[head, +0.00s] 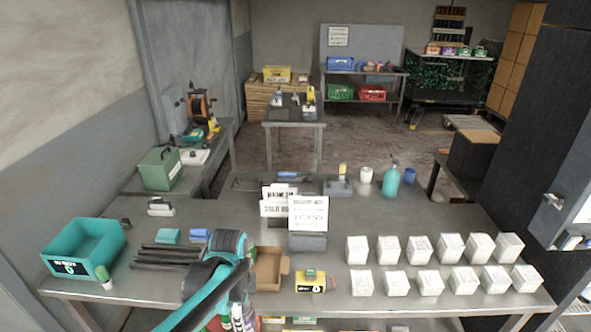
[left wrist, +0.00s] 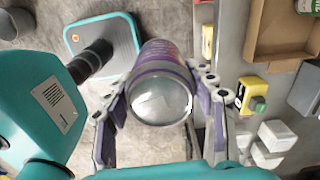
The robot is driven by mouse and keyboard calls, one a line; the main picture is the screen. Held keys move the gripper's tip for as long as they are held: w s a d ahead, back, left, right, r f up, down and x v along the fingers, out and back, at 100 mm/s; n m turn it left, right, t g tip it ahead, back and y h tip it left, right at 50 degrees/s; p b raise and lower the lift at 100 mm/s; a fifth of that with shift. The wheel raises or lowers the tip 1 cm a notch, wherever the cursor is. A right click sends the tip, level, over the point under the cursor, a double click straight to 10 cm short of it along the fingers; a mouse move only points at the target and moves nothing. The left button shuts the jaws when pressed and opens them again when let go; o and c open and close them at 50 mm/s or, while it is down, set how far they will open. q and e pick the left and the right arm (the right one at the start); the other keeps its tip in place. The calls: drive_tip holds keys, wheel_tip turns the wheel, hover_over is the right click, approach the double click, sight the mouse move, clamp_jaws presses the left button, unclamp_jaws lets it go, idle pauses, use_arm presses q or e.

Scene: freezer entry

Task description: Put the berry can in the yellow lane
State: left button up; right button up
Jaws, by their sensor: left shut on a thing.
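The berry can (left wrist: 160,98) is purple with a pale silver round end facing the camera in the left wrist view. My left gripper (left wrist: 163,84) is shut on it, one finger on each side. The can is over the floor, just off the table's front edge. In the head view my left arm (head: 215,275) reaches down to the bottom edge and hides most of the hand and can. A yellow-fronted holder (head: 310,282) sits near the front edge of the table; I cannot tell whether it marks the yellow lane. My right gripper is in neither view.
Several white cartons (head: 422,252) fill the right of the steel table (head: 440,210). An open cardboard box (head: 268,268) stands beside my arm. A teal bin (head: 85,250) and dark bars (head: 165,257) are at left. White signs (head: 308,213) stand mid-table.

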use_arm(q)
drive_tip(key=a+f+n+b, duration=0.2)
drive_tip(key=f+n+b, duration=0.4)
drive_tip(key=f, duration=0.5)
drive_tip(key=a+f+n+b, duration=0.2)
drive_tip(key=f+n+b, duration=0.5)
drive_tip(key=f+n, duration=0.4)
drive_tip(key=shift+w+f+b, duration=0.3)
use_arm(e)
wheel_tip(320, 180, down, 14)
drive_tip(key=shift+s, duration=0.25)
use_arm(q)
drive_tip(key=shift+a, duration=0.1)
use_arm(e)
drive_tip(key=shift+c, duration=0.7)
